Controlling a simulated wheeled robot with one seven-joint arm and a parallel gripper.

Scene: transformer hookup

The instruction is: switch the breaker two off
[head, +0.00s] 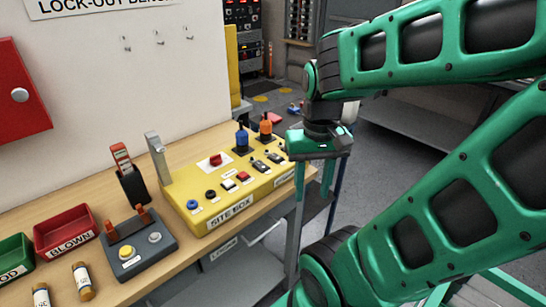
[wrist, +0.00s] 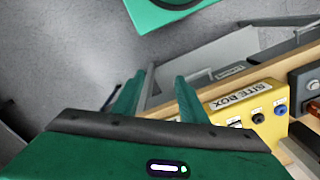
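The yellow site box (head: 225,208) sits on the wooden bench, with "SITE BOX" on its front; its front also shows in the wrist view (wrist: 262,110). Its top carries a red switch (head: 216,160), blue and black buttons, small rocker switches (head: 228,185) and two dark toggle switches (head: 260,166). The small labels are too blurred to tell which is breaker two. My gripper (head: 313,192) hangs fingers down, right of the box and apart from it, past the bench's front edge. Its fingers (wrist: 158,98) are spread with nothing between them.
Blue (head: 241,138) and orange (head: 265,127) upright handles stand behind the box. A grey two-button unit (head: 138,250), a dark lever with a red-orange grip (head: 131,178), a red bin (head: 66,231) and fuses (head: 82,281) lie left.

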